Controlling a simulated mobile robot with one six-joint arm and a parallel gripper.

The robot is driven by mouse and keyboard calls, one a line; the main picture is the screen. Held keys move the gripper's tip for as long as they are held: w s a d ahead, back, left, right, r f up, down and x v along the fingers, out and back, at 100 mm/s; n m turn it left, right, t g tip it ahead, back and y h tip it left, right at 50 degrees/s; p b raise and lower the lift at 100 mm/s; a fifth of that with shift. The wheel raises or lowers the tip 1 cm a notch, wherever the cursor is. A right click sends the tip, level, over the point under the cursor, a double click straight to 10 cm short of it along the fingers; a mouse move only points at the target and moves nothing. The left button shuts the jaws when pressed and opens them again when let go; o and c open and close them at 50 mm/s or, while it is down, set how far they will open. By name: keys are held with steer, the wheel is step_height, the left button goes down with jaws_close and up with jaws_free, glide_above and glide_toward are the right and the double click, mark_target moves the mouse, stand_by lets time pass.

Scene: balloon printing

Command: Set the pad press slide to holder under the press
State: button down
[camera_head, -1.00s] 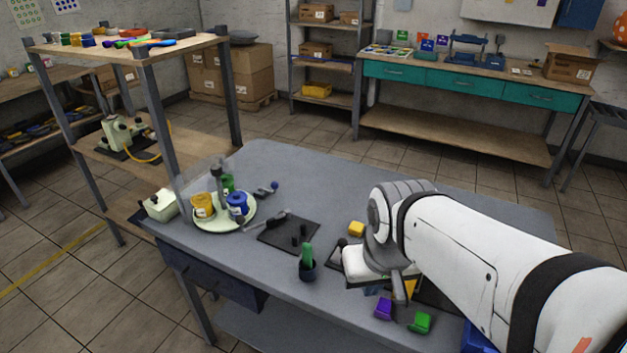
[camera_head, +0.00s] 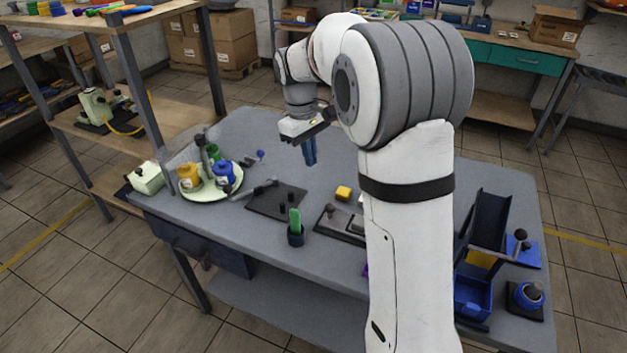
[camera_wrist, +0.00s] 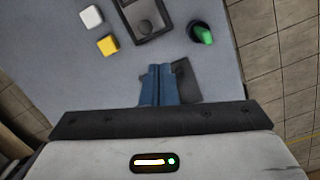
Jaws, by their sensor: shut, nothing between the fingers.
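My gripper (camera_head: 310,152) is above the back middle of the grey table, pointing down. Its blue fingers are together and empty, also in the wrist view (camera_wrist: 160,86). A dark, flat device with a round dark knob (camera_head: 332,212), probably the pad press with its slide, sits at the table's front middle. My arm hides its right part in the head view. I cannot tell where the slide stands or make out the holder.
A dark mat (camera_head: 262,206) with a handled tool and black pegs lies left of the device. A green-handled item stands in a dark cup (camera_head: 296,238). A yellow block (camera_head: 343,193) is nearby. A round tray (camera_head: 190,194) holds jars. A dark chute (camera_head: 490,218) stands right.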

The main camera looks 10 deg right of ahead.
steer(key=w+a+f+n+g, duration=0.1)
steer(key=w+f, duration=0.3)
steer(key=w, duration=0.2)
steer(key=shift+a+n+h, duration=0.25)
steer(key=shift+n+h, duration=0.05)
steer(key=shift+n, duration=0.1)
steer(key=shift+f, duration=0.1)
steer(key=x, duration=1)
steer(key=shift+p, duration=0.3)
steer(key=shift+s+d+f, duration=0.2)
steer(key=shift+s+d, duration=0.95)
steer(key=shift+s, duration=0.1)
steer(key=shift+s+d+f+p, duration=0.1)
steer(key=shift+d+f+p, duration=0.1)
steer(key=shift+p, duration=0.1)
